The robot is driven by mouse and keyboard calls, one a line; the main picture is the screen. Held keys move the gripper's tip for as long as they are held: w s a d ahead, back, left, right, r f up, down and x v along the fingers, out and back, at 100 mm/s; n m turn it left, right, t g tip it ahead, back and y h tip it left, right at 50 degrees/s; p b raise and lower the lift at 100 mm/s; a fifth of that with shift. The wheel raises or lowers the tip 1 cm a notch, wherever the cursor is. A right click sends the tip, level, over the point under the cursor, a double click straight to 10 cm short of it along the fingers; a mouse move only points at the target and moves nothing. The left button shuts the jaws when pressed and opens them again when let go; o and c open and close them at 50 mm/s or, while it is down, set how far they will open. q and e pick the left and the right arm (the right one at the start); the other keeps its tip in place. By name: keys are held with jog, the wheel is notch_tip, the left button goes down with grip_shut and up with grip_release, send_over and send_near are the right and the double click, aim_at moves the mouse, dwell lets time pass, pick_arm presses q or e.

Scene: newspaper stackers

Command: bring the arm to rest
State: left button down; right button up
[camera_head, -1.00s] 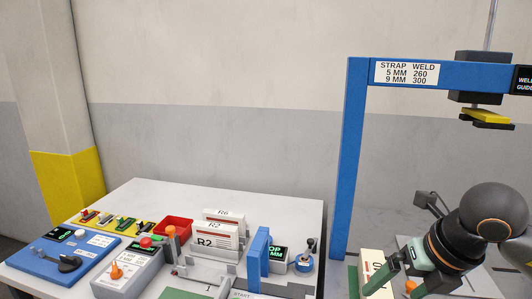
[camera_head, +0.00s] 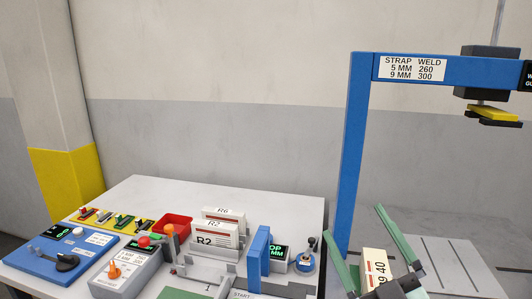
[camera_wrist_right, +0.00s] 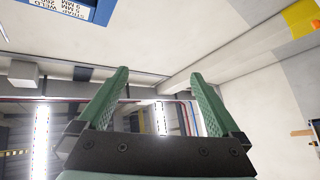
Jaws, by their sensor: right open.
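My right gripper (camera_head: 357,222) is at the lower right of the head view, beside the blue post. Its two green fingers point up and stand wide apart. The right wrist view also shows the right gripper (camera_wrist_right: 158,73), open with nothing between its fingers. It faces up toward walls and a room with light strips. A cream block (camera_head: 375,262) with dark lettering appears between the fingers in the head view; I cannot tell its distance from them. The rest of my right arm is mostly below the picture. My left gripper is not in view.
A blue frame (camera_head: 357,150) with a strap weld sign and a weld head (camera_head: 488,80) stands at right. On the white table (camera_head: 130,195) are a blue panel (camera_head: 50,262), a grey control box (camera_head: 128,272), a red bin (camera_head: 175,222) and newspaper stacks (camera_head: 218,235).

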jog(key=s+d+f+m+g+h, duration=0.2)
jog(key=d+f+m+g+h, duration=0.1)
jog(key=f, duration=0.5)
jog(key=s+d+f+m+g+h, duration=0.1)
jog(key=d+f+m+g+h, duration=0.15)
jog(key=f, duration=0.45)
jog(key=s+d+f+m+g+h, duration=0.2)
jog(key=d+f+m+g+h, duration=0.15)
jog(key=f, duration=0.45)
jog(key=s+a+f+g+y, duration=0.2)
jog(key=s+f+g, duration=0.95)
jog(key=s, duration=0.55)
jog(key=w+a+f+t, duration=0.2)
jog(key=f+t, duration=0.1)
jog(key=f, duration=0.3)
jog(key=w+a+f+t+y, duration=0.1)
jog(key=w+a+f+t, duration=0.1)
jog(key=f+t, duration=0.2)
jog(key=shift+w+a+f+y, duration=0.3)
jog(key=shift+w+f, duration=0.05)
jog(key=shift+f, duration=0.65)
